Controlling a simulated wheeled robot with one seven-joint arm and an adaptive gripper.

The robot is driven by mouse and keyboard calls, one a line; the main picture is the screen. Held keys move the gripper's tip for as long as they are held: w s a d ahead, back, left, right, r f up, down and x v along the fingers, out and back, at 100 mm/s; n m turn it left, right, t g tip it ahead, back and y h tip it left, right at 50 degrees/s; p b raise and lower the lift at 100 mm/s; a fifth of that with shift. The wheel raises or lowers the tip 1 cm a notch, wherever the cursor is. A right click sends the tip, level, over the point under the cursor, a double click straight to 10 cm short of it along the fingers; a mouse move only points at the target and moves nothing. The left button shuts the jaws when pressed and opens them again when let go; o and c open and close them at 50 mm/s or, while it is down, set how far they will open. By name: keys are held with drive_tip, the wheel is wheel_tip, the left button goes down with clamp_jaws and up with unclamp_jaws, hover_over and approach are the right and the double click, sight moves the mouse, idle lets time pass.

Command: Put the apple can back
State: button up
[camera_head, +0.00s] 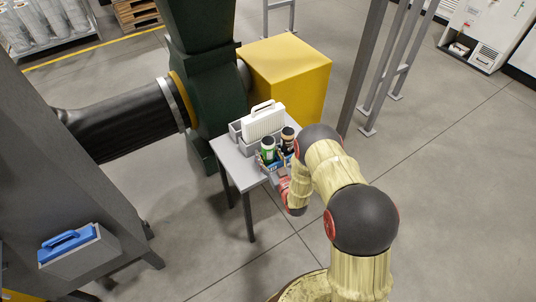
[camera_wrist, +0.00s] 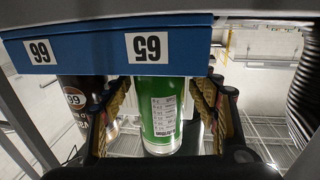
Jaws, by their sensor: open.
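A green can (camera_wrist: 161,105) with a white printed label, likely the apple can, stands in the numbered blue rack (camera_wrist: 100,48). It also shows in the head view (camera_head: 268,152) on the small grey table. My gripper (camera_wrist: 163,95) is open, with one finger on each side of the green can. I cannot tell whether the fingers touch it. A brown can (camera_wrist: 75,100) is beside it, outside the fingers; a dark can (camera_head: 287,140) shows there in the head view. In the head view my arm hides most of the gripper.
The grey table (camera_head: 232,165) also bears a white ribbed case with a handle (camera_head: 263,121) in a grey holder, close behind the cans. A yellow block (camera_head: 290,72) and a dark green machine (camera_head: 205,90) stand beyond. A blue-handled case (camera_head: 66,245) is at left.

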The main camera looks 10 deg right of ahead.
drive_tip(key=s+d+p, duration=0.1)
drive_tip(key=s, duration=1.1)
drive_tip(key=shift+d+p, duration=0.35)
drive_tip(key=shift+d, duration=0.05)
drive_tip(key=shift+w, duration=0.1)
